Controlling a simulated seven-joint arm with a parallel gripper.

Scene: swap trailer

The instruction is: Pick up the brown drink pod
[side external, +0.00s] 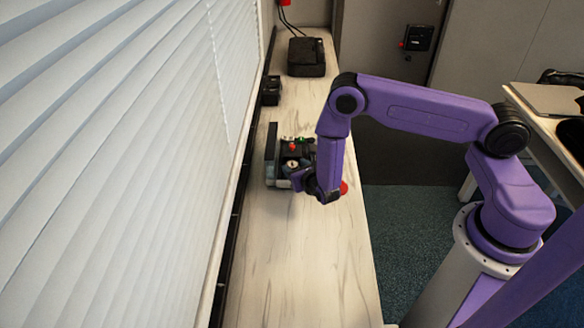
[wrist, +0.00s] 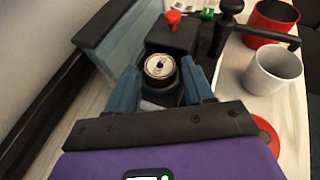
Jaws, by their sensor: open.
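The brown drink pod (wrist: 160,66) shows in the wrist view as a small round piece with a brown side and a pale, can-like top. It sits upright at a dark machine with a blue-grey body. My gripper (wrist: 159,78) is open, with one blue-grey finger on each side of the pod; I cannot tell whether either touches it. In the side view my gripper (side external: 303,181) is low at the machine (side external: 278,170), and a small pale round top shows beside it. The fingertips are not clear there.
In the wrist view, a white cup (wrist: 273,72), a red cup (wrist: 273,20) and a black-handled part (wrist: 228,22) are close on the right. A red knob (wrist: 173,18) rises behind the pod. The near counter (side external: 300,265) is clear; blinds (side external: 120,120) line its left.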

